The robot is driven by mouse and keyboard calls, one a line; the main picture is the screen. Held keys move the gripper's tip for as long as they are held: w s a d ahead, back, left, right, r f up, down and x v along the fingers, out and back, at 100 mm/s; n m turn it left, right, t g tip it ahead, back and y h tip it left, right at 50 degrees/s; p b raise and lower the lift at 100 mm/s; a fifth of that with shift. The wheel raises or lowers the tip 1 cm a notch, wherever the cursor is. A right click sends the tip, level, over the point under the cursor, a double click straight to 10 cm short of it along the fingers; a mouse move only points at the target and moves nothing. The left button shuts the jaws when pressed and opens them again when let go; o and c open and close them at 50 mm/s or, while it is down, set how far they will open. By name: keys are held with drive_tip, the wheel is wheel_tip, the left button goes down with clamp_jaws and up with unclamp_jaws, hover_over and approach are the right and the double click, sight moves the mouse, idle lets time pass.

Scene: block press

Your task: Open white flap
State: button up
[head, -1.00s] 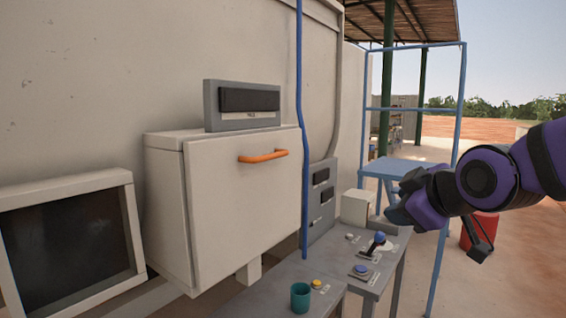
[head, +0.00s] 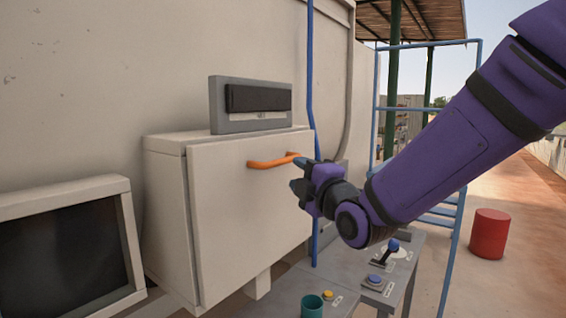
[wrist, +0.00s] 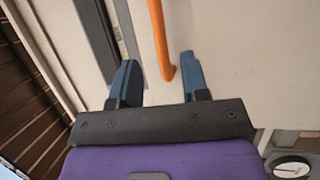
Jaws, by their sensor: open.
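The white flap (head: 235,215) is the front of a white box on the wall and looks shut. An orange bar handle (head: 268,164) is fixed near its top edge. My gripper (head: 297,173) is at the right end of the handle in the head view. In the wrist view my gripper (wrist: 160,80) is open, with one blue finger on each side of the orange handle (wrist: 158,35). The handle's end lies nearer the right finger. I cannot tell whether a finger touches it.
A grey display unit (head: 252,104) sits on top of the box. A dark screen (head: 65,250) stands at left. Below right is a grey bench with a joystick (head: 389,250), buttons and a teal cup (head: 312,305). A blue pipe (head: 312,60) runs just behind the gripper.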

sight(285, 163)
drive_tip(key=x, duration=0.7)
drive_tip(key=shift+w+a+r, duration=0.15)
drive_tip(key=shift+w+a, duration=0.05)
drive_tip(key=shift+w, duration=0.15)
clamp_jaws()
